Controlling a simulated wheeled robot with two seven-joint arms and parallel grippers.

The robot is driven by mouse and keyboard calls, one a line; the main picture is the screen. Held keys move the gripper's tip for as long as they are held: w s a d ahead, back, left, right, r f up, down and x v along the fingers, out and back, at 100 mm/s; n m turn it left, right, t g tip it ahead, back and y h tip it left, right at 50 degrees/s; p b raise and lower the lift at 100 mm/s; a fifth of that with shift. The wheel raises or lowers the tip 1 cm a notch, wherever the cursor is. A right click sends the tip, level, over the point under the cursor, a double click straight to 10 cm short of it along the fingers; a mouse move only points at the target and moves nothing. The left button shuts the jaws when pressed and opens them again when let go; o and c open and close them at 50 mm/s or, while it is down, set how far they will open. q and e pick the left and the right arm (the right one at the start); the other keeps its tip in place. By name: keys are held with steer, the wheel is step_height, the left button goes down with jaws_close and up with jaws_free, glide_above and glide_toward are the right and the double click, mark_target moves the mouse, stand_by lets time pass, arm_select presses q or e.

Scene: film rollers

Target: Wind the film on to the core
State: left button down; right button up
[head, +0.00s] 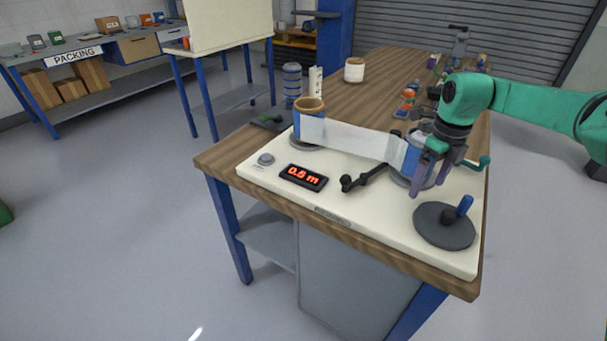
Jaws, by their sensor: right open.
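The white film (345,138) is stretched between two upright rollers on the cream winding board (300,205). At its left end stands a brown core (308,105) with a blue band. Its right end meets the right roller (405,172), partly hidden behind my right gripper (430,182). My right gripper is open, with purple fingers pointing down beside the right roller; whether they touch it is unclear. A dark crank disc (443,227) with a blue handle (464,206) is at the front right. A display (303,177) shows red digits, seemingly 0.8 m. My left gripper is out of view.
A black lever (363,178) lies across the board's middle, and a grey button (266,159) sits at its left. The wooden bench (378,75) carries a white roll (354,70) and small items farther back. A packing shelf (75,55) stands at the far left.

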step_height(320, 180, up, 7)
steer(key=p, duration=0.5)
stand_by(0.3)
